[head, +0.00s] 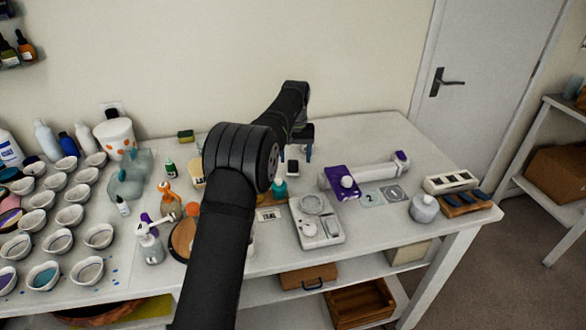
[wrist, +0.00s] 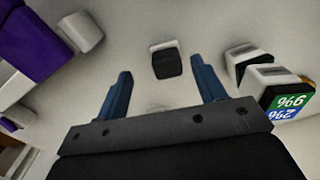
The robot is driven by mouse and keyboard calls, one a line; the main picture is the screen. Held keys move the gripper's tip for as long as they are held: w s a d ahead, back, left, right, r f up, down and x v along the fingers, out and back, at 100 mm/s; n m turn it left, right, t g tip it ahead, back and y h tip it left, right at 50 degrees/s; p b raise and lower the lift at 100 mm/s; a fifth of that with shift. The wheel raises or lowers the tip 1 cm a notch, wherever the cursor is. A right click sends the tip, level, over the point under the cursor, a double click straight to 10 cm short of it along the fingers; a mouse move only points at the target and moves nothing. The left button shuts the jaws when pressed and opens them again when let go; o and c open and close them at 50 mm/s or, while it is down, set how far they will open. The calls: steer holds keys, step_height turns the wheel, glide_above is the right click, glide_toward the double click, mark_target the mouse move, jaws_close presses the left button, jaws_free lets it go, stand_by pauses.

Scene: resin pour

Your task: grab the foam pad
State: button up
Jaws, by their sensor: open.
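A small block with a dark face and a pale edge, which looks like the foam pad (head: 292,167), lies on the table near the middle. In the wrist view the pad (wrist: 167,64) is ahead, roughly between the lines of the two fingers and apart from both. My gripper (head: 298,152) hangs over the table close to the pad. In the wrist view my gripper (wrist: 161,67) has its blue fingers spread wide, with nothing between them. My arm hides part of the table to the left of the pad in the head view.
A teal-capped bottle (head: 279,190) and a scale (head: 317,222) stand nearer. A purple piece (head: 339,180) lies right, with a white roll (head: 366,174). A green and yellow sponge (head: 186,136) lies back left. A labelled block (wrist: 286,96) is right in the wrist view.

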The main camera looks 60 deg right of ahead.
mark_target(293, 163)
steer(key=f, duration=0.5)
steer(key=shift+w+a+f, duration=0.15)
steer(key=shift+w+a, duration=0.05)
steer(key=shift+w, duration=0.15)
steer(key=c, duration=1.1)
